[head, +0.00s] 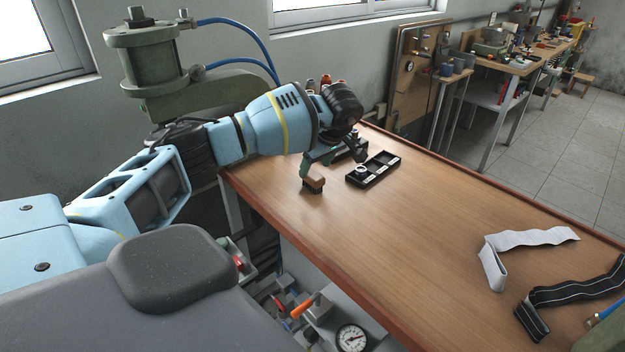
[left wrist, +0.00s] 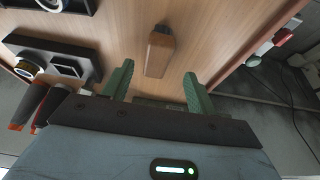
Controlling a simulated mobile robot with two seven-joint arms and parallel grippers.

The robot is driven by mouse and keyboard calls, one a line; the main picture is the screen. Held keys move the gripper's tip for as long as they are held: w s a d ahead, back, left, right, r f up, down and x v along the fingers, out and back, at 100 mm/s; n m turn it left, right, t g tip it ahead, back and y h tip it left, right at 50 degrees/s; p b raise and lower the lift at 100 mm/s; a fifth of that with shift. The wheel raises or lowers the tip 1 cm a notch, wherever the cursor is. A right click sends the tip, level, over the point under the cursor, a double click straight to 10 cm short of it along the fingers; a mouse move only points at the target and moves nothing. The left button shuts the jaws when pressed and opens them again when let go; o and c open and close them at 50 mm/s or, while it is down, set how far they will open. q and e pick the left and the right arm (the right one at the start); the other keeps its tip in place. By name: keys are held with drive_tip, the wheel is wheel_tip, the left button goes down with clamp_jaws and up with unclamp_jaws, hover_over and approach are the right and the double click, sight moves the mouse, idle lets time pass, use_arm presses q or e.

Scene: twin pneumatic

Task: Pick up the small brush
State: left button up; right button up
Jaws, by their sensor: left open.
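The small brush (head: 314,186) has a wooden handle and a dark end. It rests on the bench top near the left end. It also shows in the left wrist view (left wrist: 159,54), just beyond the fingertips and about midway between them. My left gripper (head: 311,162) is above and close to the brush in the head view. Its two green fingers stand wide apart in the left wrist view (left wrist: 158,88), with nothing between them. The head view does not clearly show both fingers.
A black compartment tray (head: 373,170) lies right of the brush on the wooden bench (head: 420,220). A white strap (head: 520,240) and a black striped strap (head: 575,293) lie at the far right. Orange-and-black handles (left wrist: 40,105) show left of the fingers. The bench middle is clear.

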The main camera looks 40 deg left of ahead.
sight(312, 173)
use_arm(q)
drive_tip(key=shift+w+x, duration=0.15)
drive_tip(key=shift+x, duration=1.2)
drive_tip(key=shift+w+x, duration=0.1)
drive_tip(key=shift+x, duration=1.3)
drive_tip(key=shift+a+r, duration=0.1)
drive_tip(key=shift+a, duration=0.05)
drive_tip(key=c, duration=1.1)
